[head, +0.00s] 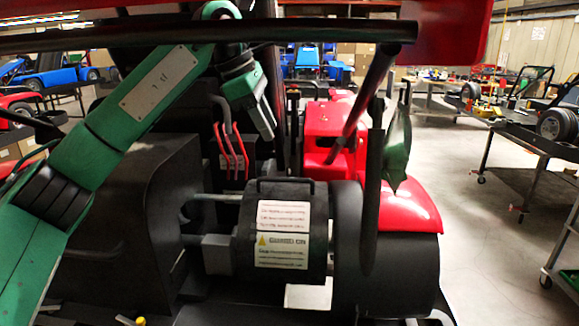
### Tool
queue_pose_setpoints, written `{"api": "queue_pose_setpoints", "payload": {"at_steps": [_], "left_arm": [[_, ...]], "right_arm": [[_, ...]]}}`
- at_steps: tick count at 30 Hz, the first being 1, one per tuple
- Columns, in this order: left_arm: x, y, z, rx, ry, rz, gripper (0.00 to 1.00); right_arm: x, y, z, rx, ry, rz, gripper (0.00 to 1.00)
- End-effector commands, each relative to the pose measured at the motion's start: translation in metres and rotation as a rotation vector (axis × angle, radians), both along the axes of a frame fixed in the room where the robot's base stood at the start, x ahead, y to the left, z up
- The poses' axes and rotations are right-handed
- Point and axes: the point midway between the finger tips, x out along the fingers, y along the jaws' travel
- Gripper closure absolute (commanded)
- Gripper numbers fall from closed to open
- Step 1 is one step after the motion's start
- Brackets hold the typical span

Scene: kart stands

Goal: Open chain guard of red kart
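The red kart fills the middle of the head view, with a red fender (412,208) at the right and red bodywork (322,122) behind. A black rounded cover (250,240) with a top handle (285,183) and a white-and-yellow warning label looks like the chain guard. It sits beside a wide black wheel (395,275); its hinge and latch are not clear. My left gripper (264,122) points down, above and behind the cover, apart from its handle. Its fingers are too unclear to tell open from shut. My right gripper does not show clearly.
A black bar (210,37) crosses the top, under a red panel (450,25). Black uprights stand right of the cover. A large black panel (110,220) is at left. Wheeled tables (530,140) with kart parts stand at right; the floor (480,235) between is clear.

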Motion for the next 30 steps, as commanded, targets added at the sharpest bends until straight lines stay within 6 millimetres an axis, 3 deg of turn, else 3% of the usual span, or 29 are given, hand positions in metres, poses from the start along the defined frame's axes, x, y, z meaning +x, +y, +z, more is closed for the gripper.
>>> {"api": "queue_pose_setpoints", "payload": {"at_steps": [9, 15, 21, 30], "left_arm": [[0.011, -0.026, -0.063, -0.003, 0.005, -0.002, 0.67], [0.018, -0.039, -0.094, -0.003, 0.004, 0.000, 0.67], [0.021, -0.046, -0.109, -0.004, 0.003, 0.000, 0.67], [0.021, -0.047, -0.111, -0.004, 0.002, 0.001, 0.67]], "right_arm": [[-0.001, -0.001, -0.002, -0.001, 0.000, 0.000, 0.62], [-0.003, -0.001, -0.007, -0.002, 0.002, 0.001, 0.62], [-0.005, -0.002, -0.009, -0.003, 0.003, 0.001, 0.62], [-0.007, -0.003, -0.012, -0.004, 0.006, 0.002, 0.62]]}}
